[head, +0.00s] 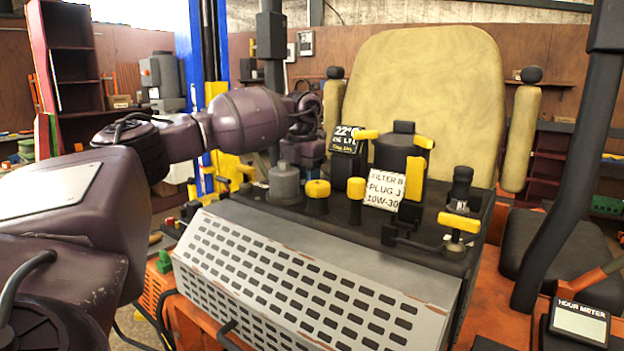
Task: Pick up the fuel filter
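No part that I can surely name as the fuel filter shows in the head view. A grey capped cylinder (284,183) stands upright at the left end of the black control panel; I cannot tell whether it is the filter. My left arm reaches in from the left, and its wrist is above and behind that cylinder. What looks like my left gripper (304,150) hangs below the wrist; its fingertips are hidden, so its opening and any hold cannot be seen. My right gripper is out of view.
A white card (384,188) reading "FILTER B PLUG J 10W-30" stands among yellow-topped levers and knobs on the panel (430,258). A perforated grey cover (300,275) lies in front. A tan seat (428,90) rises behind. A dark bar (562,160) crosses the right side.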

